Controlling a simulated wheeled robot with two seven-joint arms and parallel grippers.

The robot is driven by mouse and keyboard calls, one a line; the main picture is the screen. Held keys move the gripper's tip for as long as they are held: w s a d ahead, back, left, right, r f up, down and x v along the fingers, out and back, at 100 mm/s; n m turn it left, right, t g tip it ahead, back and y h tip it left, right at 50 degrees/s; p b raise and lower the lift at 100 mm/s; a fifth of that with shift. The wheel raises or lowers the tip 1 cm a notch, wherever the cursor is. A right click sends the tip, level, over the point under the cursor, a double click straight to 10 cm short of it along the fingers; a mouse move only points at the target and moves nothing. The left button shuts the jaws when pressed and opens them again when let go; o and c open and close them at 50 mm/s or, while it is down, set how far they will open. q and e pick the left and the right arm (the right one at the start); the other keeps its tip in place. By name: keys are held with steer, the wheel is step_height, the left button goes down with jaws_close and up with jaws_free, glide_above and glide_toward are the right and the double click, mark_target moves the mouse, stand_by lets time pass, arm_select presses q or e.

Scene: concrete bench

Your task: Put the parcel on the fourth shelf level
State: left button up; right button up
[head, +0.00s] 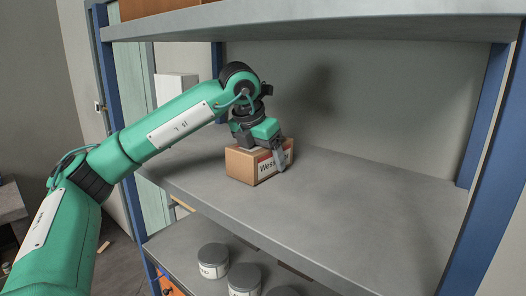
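The parcel (262,164) is a small brown cardboard box with a white and red label. In the head view it rests on, or is very close above, a grey shelf level (340,210), near that shelf's front edge. My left gripper (276,156) reaches it from above. One finger shows against the parcel's right side; the other finger is hidden, so its grip cannot be seen fully. Which level number this shelf is cannot be told from this view. My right gripper is not in view.
Another shelf level (330,20) spans above, with a brown box (150,8) on it. Several grey cans (244,278) stand on the level below. Blue uprights (490,150) frame the rack. The shelf right of the parcel is clear.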

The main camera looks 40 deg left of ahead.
arm_select(q)
steer(key=shift+w+d, duration=0.1)
steer(key=shift+d, duration=0.05)
steer(key=shift+f, duration=0.2)
steer(key=o, duration=1.3)
steer(key=shift+r, duration=0.1)
